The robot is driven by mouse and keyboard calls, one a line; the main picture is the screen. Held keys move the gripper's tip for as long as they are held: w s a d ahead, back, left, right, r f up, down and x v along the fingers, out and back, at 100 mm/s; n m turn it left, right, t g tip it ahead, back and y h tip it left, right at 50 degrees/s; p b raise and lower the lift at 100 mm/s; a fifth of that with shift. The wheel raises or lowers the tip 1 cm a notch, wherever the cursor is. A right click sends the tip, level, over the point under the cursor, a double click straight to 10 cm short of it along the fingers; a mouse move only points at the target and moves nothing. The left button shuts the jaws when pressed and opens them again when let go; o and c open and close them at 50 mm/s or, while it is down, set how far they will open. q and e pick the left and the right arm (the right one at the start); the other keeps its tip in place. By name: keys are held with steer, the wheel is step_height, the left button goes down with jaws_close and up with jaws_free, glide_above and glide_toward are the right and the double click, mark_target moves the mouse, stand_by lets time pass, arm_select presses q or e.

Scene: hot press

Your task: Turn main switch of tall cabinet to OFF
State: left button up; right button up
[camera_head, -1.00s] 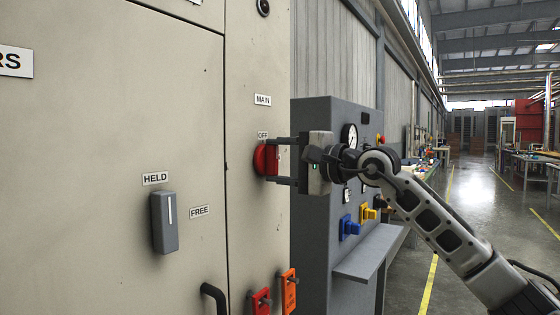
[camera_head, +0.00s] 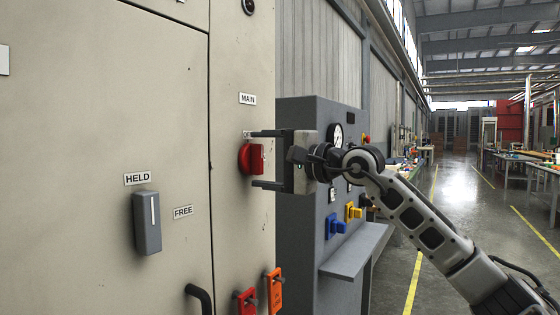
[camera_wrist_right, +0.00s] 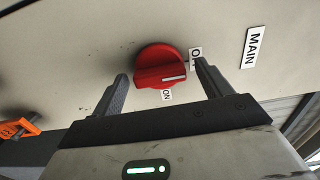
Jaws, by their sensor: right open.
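The red main switch (camera_head: 246,158) is a round knob with a raised grip on the tall cabinet's (camera_head: 240,60) narrow right panel, below the MAIN label (camera_head: 247,99). In the right wrist view the knob (camera_wrist_right: 158,62) shows a white mark on its grip, pointing right, just below the OFF label (camera_wrist_right: 195,57). The ON label (camera_wrist_right: 167,95) is under the grip. My right gripper (camera_head: 256,159) is open, one finger above and one below the knob, with visible gaps and nothing held. In the head view the upper finger partly hides the OFF label. My left gripper is out of view.
A grey handle switch (camera_head: 147,222) sits between HELD and FREE labels on the cabinet door. Red (camera_head: 246,301) and orange (camera_head: 275,290) tagged parts are below the knob. A grey console (camera_head: 300,240) with a gauge and shelf stands behind my right gripper. The aisle at right is open.

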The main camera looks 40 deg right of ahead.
arm_select(q)
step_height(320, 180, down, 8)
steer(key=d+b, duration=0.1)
steer(key=b, duration=0.8)
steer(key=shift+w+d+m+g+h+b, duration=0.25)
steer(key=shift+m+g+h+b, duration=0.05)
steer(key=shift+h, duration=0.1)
arm_select(e)
steer(key=v, duration=1.6)
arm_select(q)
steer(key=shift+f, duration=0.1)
arm_select(e)
steer(key=shift+w, duration=0.1)
